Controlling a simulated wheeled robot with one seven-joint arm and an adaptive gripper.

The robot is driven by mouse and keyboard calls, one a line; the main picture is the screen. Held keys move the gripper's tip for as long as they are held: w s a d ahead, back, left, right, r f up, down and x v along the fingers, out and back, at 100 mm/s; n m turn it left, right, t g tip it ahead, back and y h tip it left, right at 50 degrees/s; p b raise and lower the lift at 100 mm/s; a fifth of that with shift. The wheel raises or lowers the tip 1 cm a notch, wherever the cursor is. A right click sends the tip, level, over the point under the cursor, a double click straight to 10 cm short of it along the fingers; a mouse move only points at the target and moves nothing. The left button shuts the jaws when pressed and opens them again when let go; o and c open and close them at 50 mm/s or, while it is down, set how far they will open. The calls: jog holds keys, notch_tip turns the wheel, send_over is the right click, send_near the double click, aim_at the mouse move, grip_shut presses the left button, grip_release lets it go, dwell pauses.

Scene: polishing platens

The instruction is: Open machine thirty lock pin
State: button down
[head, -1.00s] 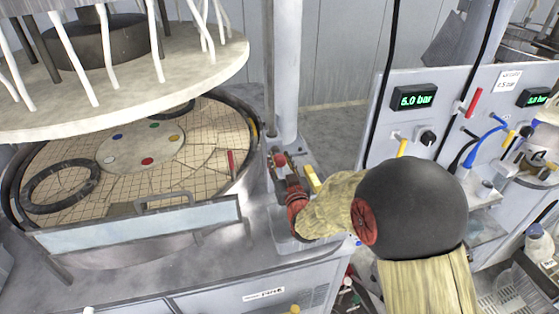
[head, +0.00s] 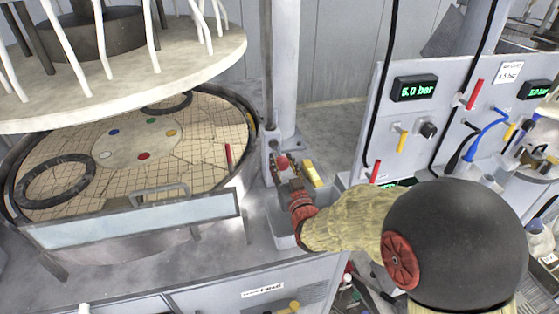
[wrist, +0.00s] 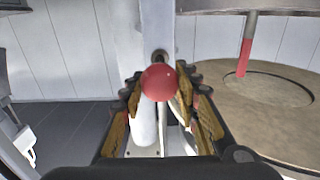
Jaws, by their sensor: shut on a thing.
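The lock pin shows as a round red ball knob (wrist: 159,82) in the middle of the wrist view, in front of a pale upright post (wrist: 158,22) with a dark round fitting just above the knob. The knob also shows small in the head view (head: 282,161), at the foot of the post right of the platen. My gripper (wrist: 162,92) has its wood-coloured finger pads on both sides of the knob and is shut on it. The pin's shaft is hidden behind the knob.
A round tiled platen (head: 190,140) with dark rings lies left, below a pale upper disc (head: 130,95). A clear guard with a handle (head: 140,221) stands in front. A panel with gauges and valves (head: 400,120) stands right.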

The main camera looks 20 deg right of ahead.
jog(key=shift+s+f, duration=0.1)
jog(key=shift+s, duration=0.15)
jog(key=c, duration=1.8)
grip_release()
jog(key=shift+o, duration=1.3)
jog(key=shift+s, duration=0.2)
jog(key=shift+o, duration=1.2)
jog(key=shift+w, duration=0.1)
jog(key=s, duration=1.2)
jog(key=shift+w, duration=0.1)
